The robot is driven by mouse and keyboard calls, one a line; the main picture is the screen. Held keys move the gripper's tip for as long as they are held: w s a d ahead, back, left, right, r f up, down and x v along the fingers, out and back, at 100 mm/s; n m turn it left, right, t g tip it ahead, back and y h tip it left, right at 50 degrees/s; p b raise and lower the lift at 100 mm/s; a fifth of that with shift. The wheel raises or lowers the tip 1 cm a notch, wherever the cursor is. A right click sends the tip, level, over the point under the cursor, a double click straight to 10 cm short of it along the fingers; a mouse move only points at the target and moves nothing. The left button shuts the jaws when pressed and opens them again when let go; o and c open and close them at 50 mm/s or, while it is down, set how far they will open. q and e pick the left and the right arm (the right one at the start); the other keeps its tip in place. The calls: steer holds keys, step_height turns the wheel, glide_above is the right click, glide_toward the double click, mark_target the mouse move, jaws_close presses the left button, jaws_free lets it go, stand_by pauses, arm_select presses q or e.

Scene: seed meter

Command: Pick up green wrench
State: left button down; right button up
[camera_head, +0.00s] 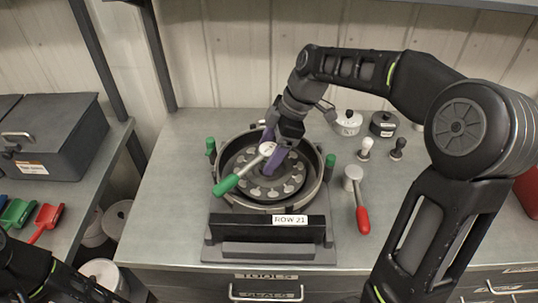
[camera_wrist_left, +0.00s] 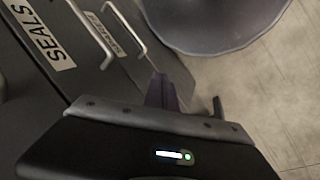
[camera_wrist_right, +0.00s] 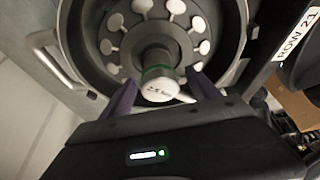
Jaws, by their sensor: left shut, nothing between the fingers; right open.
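The green wrench has a green handle (camera_head: 226,185), a metal shaft and a round pale head (camera_head: 267,148). It lies across the round seed meter (camera_head: 322,185), its handle over the front left rim. In the right wrist view the wrench's white, lettered head (camera_wrist_right: 160,90) sits over the hub with a green ring behind it. My right gripper (camera_head: 272,150) is open, its purple fingers on either side of the head, also seen in the right wrist view (camera_wrist_right: 163,84). I cannot tell whether they touch it. My left gripper (camera_wrist_left: 160,88) is shut and empty, near drawer fronts.
A red-handled tool (camera_head: 361,212) lies right of the meter. Green knobs (camera_head: 330,161) stand at the meter's sides. White and dark pots (camera_head: 348,124) and two small knobs (camera_head: 366,145) stand behind right. A grey toolbox (camera_head: 55,140) and scoops (camera_head: 45,218) are on the left bench.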

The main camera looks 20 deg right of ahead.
steer(key=shift+c, duration=0.5)
jaws_close()
stand_by(0.5)
